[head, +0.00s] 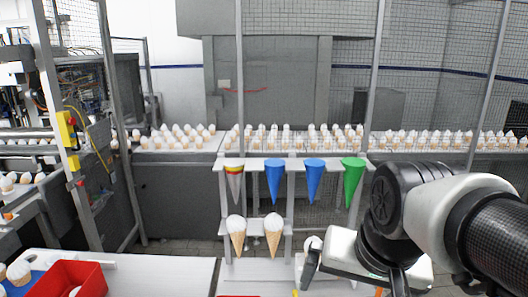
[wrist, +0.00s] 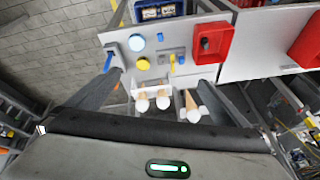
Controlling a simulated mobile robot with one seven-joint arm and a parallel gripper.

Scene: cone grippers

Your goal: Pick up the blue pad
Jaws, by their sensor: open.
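The disc appears beyond the fingertips, a little left of the middle, apart from both. In the head view my gripper (head: 353,275) hangs at the lower right, partly cut off by the bottom edge.
A yellow disc (wrist: 143,63) lies close to the blue one, with small blue and yellow items around. A red bin (wrist: 211,43) stands to the right. White-topped cones (wrist: 163,102) sit in a white rack (head: 257,162), which also holds blue, green and striped cones.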

